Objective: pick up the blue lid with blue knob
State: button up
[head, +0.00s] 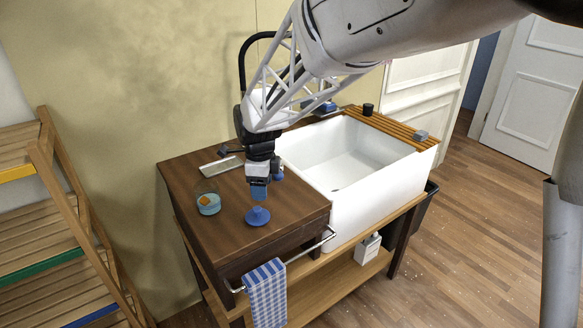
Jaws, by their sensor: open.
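The blue lid with its blue knob (258,216) lies knob up on the dark wooden top, near its front edge. My gripper (259,190) points down just above and slightly behind the lid. It is open, and I see nothing held in it. A gap shows between the fingertips and the knob. The fingers look small here, and the space between them is hard to make out.
A blue bowl (209,204) with something orange inside stands left of the lid. A grater-like metal piece (221,165) lies behind. A white sink (340,160) is to the right. A checked towel (266,295) hangs on the front rail. The wood right of the lid is clear.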

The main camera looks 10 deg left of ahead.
aim_at(257, 208)
jog(key=shift+w+a+f+m, duration=0.1)
jog(key=shift+a+f+m, duration=0.15)
jog(key=shift+a, duration=0.35)
jog(key=shift+w+a+f+m, duration=0.15)
jog(key=shift+a+f, duration=0.1)
jog(key=shift+a, duration=0.3)
jog(key=shift+s, duration=0.1)
jog(key=shift+f, duration=0.1)
jog(key=shift+f, duration=1.2)
jog(key=shift+f, duration=0.1)
jog(key=shift+d+f, duration=0.15)
jog(key=shift+f, duration=2.35)
jog(key=shift+c, duration=0.3)
jog(key=c, duration=0.9)
